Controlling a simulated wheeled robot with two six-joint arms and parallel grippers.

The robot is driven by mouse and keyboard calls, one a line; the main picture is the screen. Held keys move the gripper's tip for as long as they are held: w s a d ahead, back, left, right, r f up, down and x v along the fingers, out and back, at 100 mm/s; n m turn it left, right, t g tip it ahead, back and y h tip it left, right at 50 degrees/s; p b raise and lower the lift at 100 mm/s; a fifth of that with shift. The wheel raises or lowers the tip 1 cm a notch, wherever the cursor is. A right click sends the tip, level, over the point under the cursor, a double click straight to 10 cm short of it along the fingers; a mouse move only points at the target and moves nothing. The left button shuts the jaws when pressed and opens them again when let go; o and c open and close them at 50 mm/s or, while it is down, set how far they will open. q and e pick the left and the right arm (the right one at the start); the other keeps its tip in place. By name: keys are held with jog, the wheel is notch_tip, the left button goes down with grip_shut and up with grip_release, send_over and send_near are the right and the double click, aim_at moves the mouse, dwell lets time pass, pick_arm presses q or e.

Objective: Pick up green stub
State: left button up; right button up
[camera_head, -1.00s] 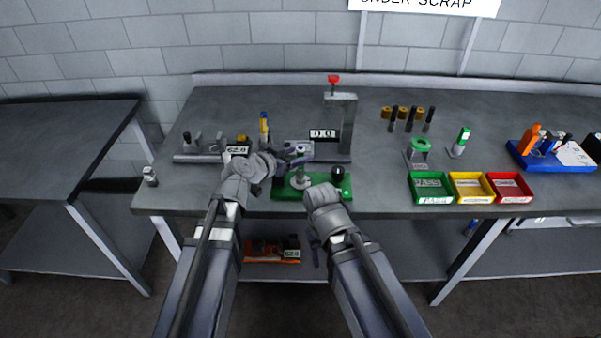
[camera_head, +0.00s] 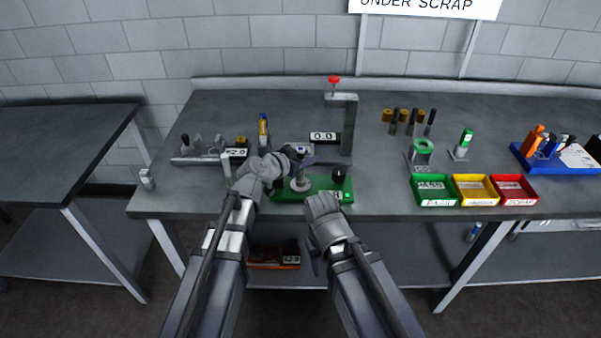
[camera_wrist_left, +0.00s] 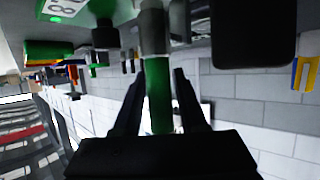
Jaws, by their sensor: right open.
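In the left wrist view a green stub (camera_wrist_left: 158,105) lies between the two dark fingers of my left gripper (camera_wrist_left: 159,85). One end of it meets a grey round part (camera_wrist_left: 153,35). The fingers stand close on both sides, and I cannot tell whether they touch it. In the head view my left gripper (camera_head: 300,160) is at the green-based fixture (camera_head: 320,195), and its hand hides much of the stub. My right gripper (camera_head: 314,264) is open and low, in front of the table's front edge, apart from the fixture.
A grey press frame with a red knob (camera_head: 334,80) stands behind the fixture. Green (camera_head: 436,203), yellow (camera_head: 474,203) and red (camera_head: 516,202) bins are on the right. A green-and-white cylinder (camera_head: 466,138) stands on a holder. A blue tray (camera_head: 535,165) lies far right.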

pick_arm(q)
grip_shut()
jog(key=shift+r, duration=0.1)
dwell(0.5)
notch_tip(320, 180, up, 10)
jog(key=p, duration=1)
